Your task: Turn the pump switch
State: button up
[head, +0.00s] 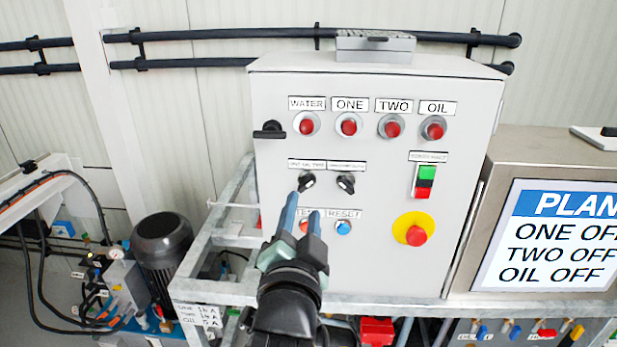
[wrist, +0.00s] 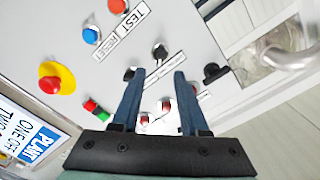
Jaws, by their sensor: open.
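A pale grey control box (head: 375,265) carries two black rotary switches side by side, the left switch (head: 307,181) and the right switch (head: 345,184), under small labels too blurred to read. My gripper (head: 303,205) is open and empty, its blue fingers pointing at the panel just below the left switch in the head view. In the wrist view my gripper (wrist: 160,72) has the left switch (wrist: 160,50) in line with the gap, slightly beyond the fingertips. I cannot tell how far off it is. The right switch (wrist: 130,73) lies outside the left finger.
A black handle (head: 270,130) sticks out at the panel's left. Red lamps (head: 349,124) line the top. Below the switches are a partly hidden red TEST button and a blue RESET button (head: 343,228). A red emergency stop (head: 416,235) and green-and-red buttons (head: 425,180) are further right.

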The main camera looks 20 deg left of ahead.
aim_at(308, 186)
jog(key=p+x, duration=0.2)
jog(key=x, duration=0.5)
jog(key=shift+w, duration=0.2)
grip_shut()
